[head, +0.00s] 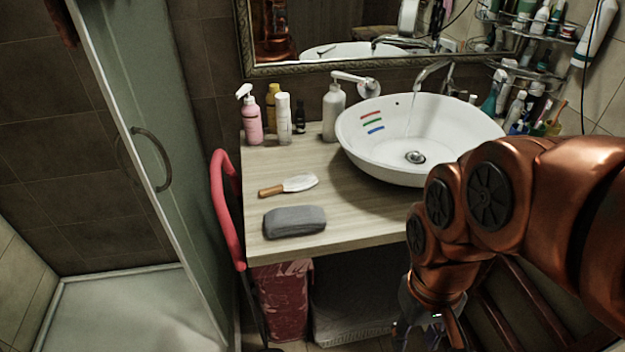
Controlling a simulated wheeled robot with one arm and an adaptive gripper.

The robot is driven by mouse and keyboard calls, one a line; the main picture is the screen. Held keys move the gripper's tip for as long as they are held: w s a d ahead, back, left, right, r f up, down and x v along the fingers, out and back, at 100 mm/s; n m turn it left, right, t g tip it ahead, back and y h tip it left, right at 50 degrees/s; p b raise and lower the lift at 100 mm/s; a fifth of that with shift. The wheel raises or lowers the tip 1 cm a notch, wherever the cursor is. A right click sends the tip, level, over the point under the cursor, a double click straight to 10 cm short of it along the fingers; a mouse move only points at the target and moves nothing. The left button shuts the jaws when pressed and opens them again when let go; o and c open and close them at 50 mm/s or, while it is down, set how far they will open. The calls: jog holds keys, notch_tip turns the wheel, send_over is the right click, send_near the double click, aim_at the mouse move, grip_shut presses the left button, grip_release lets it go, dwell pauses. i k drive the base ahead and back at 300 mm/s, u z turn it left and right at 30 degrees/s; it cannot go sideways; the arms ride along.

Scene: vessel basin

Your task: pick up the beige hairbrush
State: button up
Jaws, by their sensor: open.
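The beige hairbrush (298,184) lies flat on the wooden counter (350,215), left of the sink. Its pale, whitish head points right and its brown handle points left. My gripper (428,334) hangs at the bottom of the head view, right of and in front of the counter's front edge, well apart from the brush. It is open, and I see nothing held in it. The fingers are small and partly cut off by the lower frame edge.
A grey pouch (295,222) lies just in front of the brush. Several bottles, including a pink pump bottle (250,116), stand behind it. A white basin (420,135) fills the counter's right. A red curved handle (226,205) rises at the counter's left edge.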

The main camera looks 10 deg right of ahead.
aim_at(298, 184)
jog(key=z, duration=0.05)
jog(key=i, duration=0.6)
jog(key=u, duration=1.6)
